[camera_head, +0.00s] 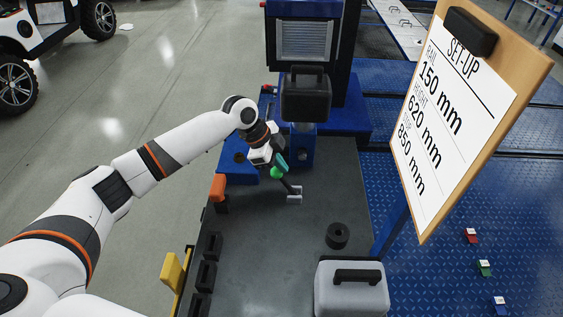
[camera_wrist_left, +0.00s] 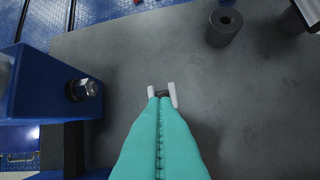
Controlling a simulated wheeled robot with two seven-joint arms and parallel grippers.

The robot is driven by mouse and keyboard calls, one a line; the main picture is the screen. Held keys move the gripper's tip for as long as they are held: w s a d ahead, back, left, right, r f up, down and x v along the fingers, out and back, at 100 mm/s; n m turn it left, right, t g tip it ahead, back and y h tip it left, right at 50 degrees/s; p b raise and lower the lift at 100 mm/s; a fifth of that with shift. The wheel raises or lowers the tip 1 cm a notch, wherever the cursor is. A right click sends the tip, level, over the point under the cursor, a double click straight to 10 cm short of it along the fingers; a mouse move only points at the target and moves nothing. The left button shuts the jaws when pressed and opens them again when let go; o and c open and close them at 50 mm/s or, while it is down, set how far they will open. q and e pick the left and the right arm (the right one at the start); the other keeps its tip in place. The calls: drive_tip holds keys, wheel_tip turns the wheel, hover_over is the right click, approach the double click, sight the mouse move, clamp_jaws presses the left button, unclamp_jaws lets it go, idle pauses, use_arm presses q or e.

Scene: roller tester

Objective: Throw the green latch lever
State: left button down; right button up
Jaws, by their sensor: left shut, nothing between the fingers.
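The green latch lever shows in the head view as a round green knob (camera_head: 277,172) on a short dark rod, which slants down to the right to a small grey bracket (camera_head: 295,198) on the dark plate. My left gripper (camera_head: 282,162) is right at the knob, its teal fingers shut and empty. Whether they touch the knob I cannot tell. In the left wrist view the shut teal fingers (camera_wrist_left: 160,105) point toward the bracket (camera_wrist_left: 172,93) and cover much of it; the green knob does not show there. My right gripper is not in view.
A blue machine (camera_head: 302,150) stands just behind the lever. A black ring (camera_head: 338,235) and a grey case (camera_head: 352,290) sit on the plate in front. An orange-topped post (camera_head: 218,187) is at the left edge. A set-up board (camera_head: 450,110) stands at right.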

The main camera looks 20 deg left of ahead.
use_arm(q)
drive_tip(key=shift+s+a+f+h+b, duration=0.1)
drive_tip(key=shift+a+f+h+b, duration=0.05)
drive_tip(key=shift+a+h+b, duration=0.2)
drive_tip(key=shift+s+a+f+t+h+b, duration=0.15)
drive_tip(key=shift+a+f+t+h+b, duration=0.2)
drive_tip(key=shift+a+h+b, duration=0.2)
drive_tip(key=shift+s+a+f+t+h+b, duration=0.15)
drive_tip(key=shift+a+f+h+b, duration=0.45)
drive_tip(key=shift+b, duration=0.6)
drive_tip(key=shift+s+a+f+t+h+b, duration=0.1)
drive_tip(key=shift+s+a+f+h+b, duration=0.3)
drive_tip(key=shift+a+b, duration=0.65)
drive_tip(key=shift+s+a+f+t+h+b, duration=0.1)
drive_tip(key=shift+a+f+h+b, duration=0.4)
drive_tip(key=shift+b, duration=0.9)
drive_tip(key=shift+f, duration=0.15)
